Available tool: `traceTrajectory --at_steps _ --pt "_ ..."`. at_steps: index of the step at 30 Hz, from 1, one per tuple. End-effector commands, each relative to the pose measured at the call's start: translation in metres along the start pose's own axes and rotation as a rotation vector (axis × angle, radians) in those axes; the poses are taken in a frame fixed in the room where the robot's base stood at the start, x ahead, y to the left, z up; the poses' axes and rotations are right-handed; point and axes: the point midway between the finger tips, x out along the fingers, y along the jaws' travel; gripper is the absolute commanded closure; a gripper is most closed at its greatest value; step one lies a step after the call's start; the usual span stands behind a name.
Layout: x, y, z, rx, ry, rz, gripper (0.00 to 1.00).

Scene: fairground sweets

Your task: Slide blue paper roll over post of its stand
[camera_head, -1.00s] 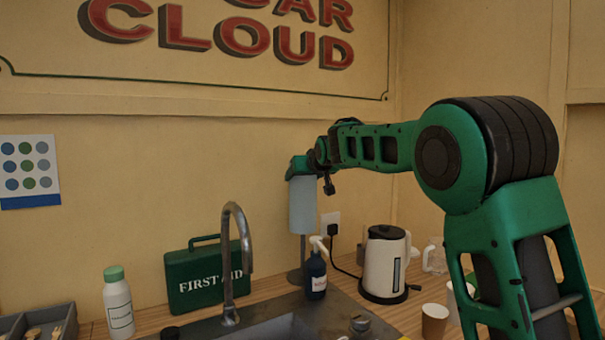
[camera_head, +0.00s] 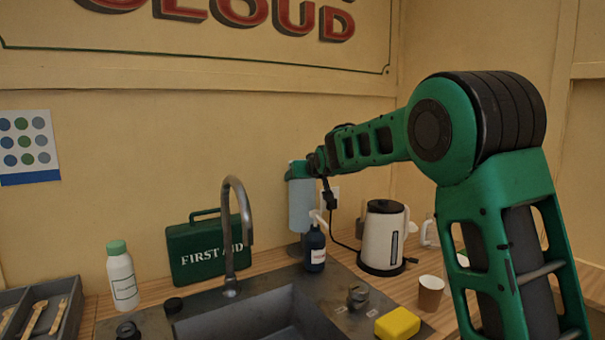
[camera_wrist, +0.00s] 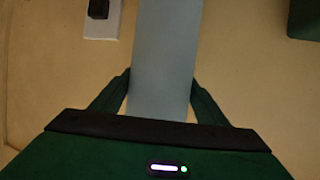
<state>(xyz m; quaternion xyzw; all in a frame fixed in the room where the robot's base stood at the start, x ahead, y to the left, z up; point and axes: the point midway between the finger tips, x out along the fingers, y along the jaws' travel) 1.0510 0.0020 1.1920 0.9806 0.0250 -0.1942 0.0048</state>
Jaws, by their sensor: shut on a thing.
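The blue paper roll (camera_head: 302,206) is upright near the back wall in the head view, between the first-aid case and the kettle. My gripper (camera_head: 300,172) is shut on its upper part. In the wrist view the roll (camera_wrist: 165,60) runs between the two fingers of my gripper (camera_wrist: 162,100). The dark stand (camera_head: 294,250) is on the counter directly below the roll, partly hidden by the soap bottle. Only a short length below the roll shows, so the roll appears to be around the post. The post's top is hidden.
A dark blue soap bottle (camera_head: 315,249) stands just in front of the stand. The white kettle (camera_head: 379,238) is to the right, the green first-aid case (camera_head: 205,252) to the left. A tap (camera_head: 238,230) rises from the sink in front. A yellow sponge (camera_head: 397,324) lies nearer.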

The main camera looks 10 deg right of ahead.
Motion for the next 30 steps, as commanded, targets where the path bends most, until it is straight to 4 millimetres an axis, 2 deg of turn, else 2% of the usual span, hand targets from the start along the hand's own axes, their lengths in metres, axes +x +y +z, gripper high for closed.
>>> traceTrajectory --at_steps 15,30 --pt "0.016 0.000 0.038 0.000 0.000 0.000 0.75" --pt "0.019 -0.001 0.046 0.000 0.001 -0.001 0.75"
